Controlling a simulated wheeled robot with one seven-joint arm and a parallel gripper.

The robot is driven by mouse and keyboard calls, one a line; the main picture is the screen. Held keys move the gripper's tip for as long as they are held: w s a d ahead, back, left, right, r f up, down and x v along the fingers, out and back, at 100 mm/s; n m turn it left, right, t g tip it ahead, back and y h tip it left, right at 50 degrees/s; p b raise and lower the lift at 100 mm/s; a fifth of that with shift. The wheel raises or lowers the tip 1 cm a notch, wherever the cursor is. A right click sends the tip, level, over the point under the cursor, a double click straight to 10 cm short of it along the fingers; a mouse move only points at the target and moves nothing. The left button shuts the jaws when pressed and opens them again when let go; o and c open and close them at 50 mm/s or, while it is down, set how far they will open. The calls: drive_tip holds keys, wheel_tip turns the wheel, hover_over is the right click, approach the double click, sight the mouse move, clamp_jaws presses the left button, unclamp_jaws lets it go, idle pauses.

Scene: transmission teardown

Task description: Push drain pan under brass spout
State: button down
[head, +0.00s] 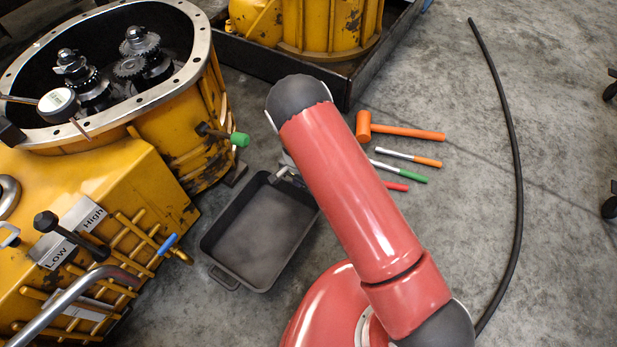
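The drain pan (258,238) is a dark grey, rectangular, empty tray lying on the concrete floor, with a loop handle on its near left end. The brass spout (181,256), with a blue lever, sticks out of the yellow transmission housing (140,180). In the picture its tip ends just left of the pan's left edge; the height between them is hard to judge. My gripper (284,173) is at the pan's far right end, close to its rim. It is mostly hidden by my red arm, so I cannot tell its opening or whether it touches the pan.
A green-tipped bolt (238,139) sticks out above the pan's far left side. A black hose (508,130) curves along the right. Floor between pan and housing is clear near the spout.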

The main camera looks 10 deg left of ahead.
drive_tip(key=s+a, duration=0.3)
drive_tip(key=s, duration=0.2)
drive_tip(key=s+a+p, duration=0.1)
drive_tip(key=s+a, duration=0.1)
drive_tip(key=s, duration=0.4)
drive_tip(key=s+a+p, duration=0.1)
drive_tip(key=s+a, duration=0.2)
drive_tip(key=s, duration=0.2)
drive_tip(key=shift+s+a, duration=0.3)
drive_tip(key=shift+a, duration=0.05)
drive_tip(key=shift+r, duration=0.1)
